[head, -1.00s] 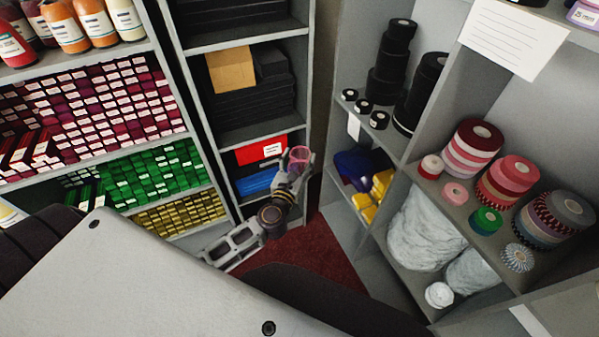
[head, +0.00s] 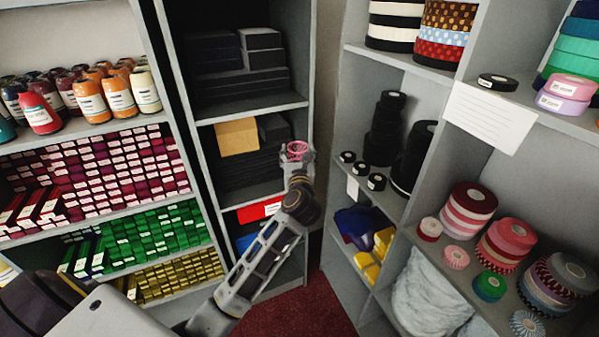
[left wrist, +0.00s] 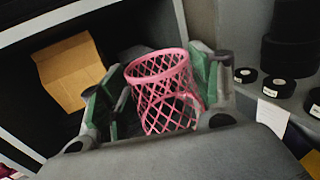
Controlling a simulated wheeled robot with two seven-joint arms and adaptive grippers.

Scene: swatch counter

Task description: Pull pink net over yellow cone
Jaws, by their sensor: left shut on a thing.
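The pink net (head: 296,148) is a small open lattice tube. My left gripper (head: 298,158) is shut on it and holds it up in front of the middle shelf unit. In the left wrist view the net (left wrist: 160,82) stands between the two green-padded fingers of my left gripper (left wrist: 158,92), its round opening facing up and away. I see no yellow cone in either view. My right gripper is not in view.
A cardboard box (head: 237,136) and dark stacks sit on the middle shelf unit behind the net. A right-hand shelf holds black rolls (head: 386,125) and yellow items (head: 383,240). Dark red floor (head: 300,312) shows between the units.

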